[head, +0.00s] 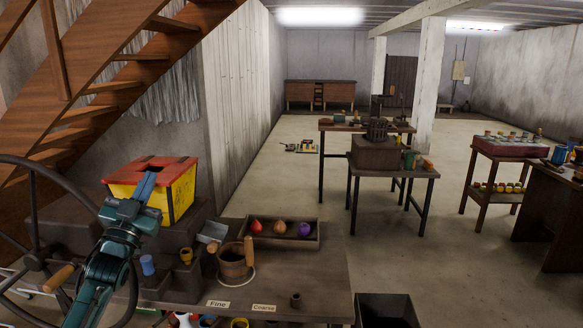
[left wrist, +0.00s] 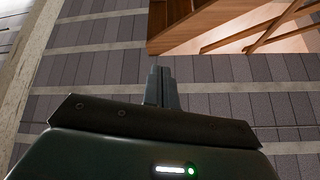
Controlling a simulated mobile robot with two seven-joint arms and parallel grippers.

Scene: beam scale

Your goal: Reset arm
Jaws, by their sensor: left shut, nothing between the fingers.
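My left arm comes in from the lower left of the head view. Its teal gripper (head: 146,184) points up, in front of a yellow box with a red rim (head: 180,192). I cannot tell whether it touches the box. In the left wrist view the two grey fingers (left wrist: 161,86) are together with nothing between them, against the ceiling planks and the wooden stairs. My right gripper is in neither view.
A workbench (head: 320,268) holds a tray (head: 312,242) with red, orange and purple items, a wooden bucket (head: 233,264) and a small brown cup (head: 296,300). A large wheel (head: 33,205) stands at the left, close to my left arm. Open floor lies beyond the bench.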

